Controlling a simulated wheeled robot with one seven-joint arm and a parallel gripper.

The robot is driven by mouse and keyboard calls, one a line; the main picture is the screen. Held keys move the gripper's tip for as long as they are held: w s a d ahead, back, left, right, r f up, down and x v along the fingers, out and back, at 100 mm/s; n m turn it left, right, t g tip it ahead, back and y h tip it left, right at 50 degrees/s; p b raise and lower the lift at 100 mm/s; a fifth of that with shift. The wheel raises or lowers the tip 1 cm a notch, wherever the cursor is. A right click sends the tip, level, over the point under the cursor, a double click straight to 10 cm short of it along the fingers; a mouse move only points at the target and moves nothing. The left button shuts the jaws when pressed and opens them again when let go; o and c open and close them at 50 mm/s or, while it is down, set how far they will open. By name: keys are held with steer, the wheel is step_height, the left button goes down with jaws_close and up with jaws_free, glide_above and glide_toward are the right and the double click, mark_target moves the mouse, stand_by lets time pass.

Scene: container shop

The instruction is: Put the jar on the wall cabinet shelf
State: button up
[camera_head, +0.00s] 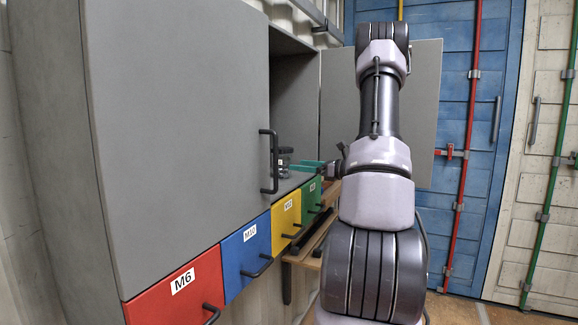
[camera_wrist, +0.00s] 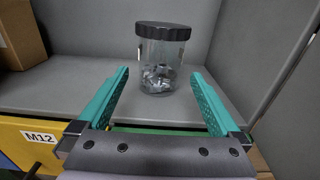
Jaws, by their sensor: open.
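A clear jar (camera_wrist: 160,62) with a black lid and small grey pieces inside stands upright on the grey cabinet shelf (camera_wrist: 60,97) in the wrist view. In the head view the jar (camera_head: 283,158) shows small and partly hidden in the open part of the wall cabinet (camera_head: 180,110). My gripper (camera_wrist: 161,82), with green fingers, is open and empty. Its fingers point at the jar from the front, one to each side. The jar appears just beyond the fingertips, and I see no contact.
A cardboard box (camera_wrist: 20,35) stands left of the jar. One grey cabinet door (camera_head: 180,130) is shut and another (camera_head: 425,110) stands open at the right. Coloured drawers, including a red one (camera_head: 175,290), line the bottom with black handles.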

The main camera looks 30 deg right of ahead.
steer(key=v, duration=0.4)
steer(key=shift+d, duration=0.1)
stand_by(0.4)
